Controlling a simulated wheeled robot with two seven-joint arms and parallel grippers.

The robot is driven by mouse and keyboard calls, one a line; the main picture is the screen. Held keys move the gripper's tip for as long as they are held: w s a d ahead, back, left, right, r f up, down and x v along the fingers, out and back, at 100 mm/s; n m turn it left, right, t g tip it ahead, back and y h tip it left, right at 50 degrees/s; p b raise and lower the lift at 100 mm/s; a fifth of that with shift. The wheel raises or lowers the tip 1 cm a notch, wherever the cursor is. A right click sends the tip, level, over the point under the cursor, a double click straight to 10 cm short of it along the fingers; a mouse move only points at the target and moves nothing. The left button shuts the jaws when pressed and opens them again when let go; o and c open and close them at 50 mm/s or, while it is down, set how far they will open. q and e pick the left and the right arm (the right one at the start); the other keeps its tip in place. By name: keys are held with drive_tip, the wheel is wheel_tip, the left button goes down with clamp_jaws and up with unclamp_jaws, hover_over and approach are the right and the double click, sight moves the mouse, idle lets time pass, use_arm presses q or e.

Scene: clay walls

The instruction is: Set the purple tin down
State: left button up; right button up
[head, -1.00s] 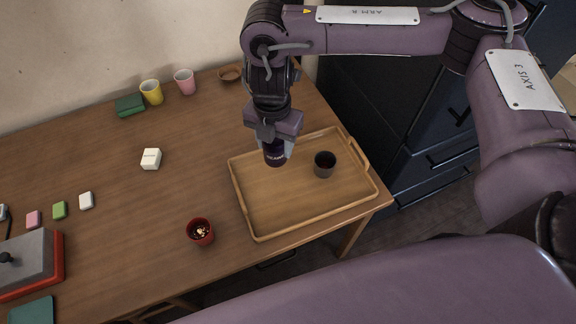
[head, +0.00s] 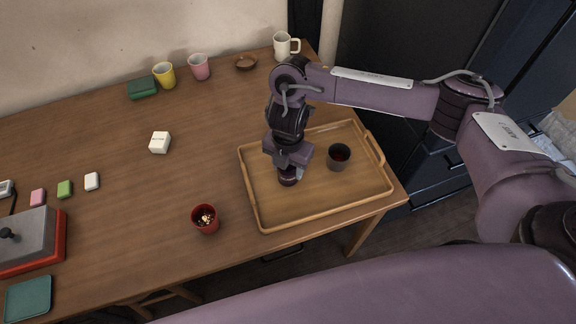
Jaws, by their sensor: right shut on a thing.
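The purple tin (head: 288,180) is small and dark, upright over the left-middle part of the wooden tray (head: 262,216). My right gripper (head: 289,171) comes down from above and is shut on the tin, hiding its upper part. The tin's bottom looks to be at or just above the tray floor; I cannot tell if it touches. My left gripper is not in view.
A dark grey cup (head: 339,158) stands in the tray just right of the tin. A red cup (head: 206,219) stands left of the tray. A white box (head: 160,142), yellow cup (head: 164,75), pink cup (head: 199,67) and white mug (head: 286,46) stand farther off.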

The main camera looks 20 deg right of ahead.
drive_tip(key=o, duration=0.5)
drive_tip(key=shift+f, duration=0.15)
drive_tip(key=o, duration=0.5)
wheel_tip(320, 180, up, 11)
drive_tip(key=p, duration=0.3)
drive_tip(key=shift+r, duration=0.7)
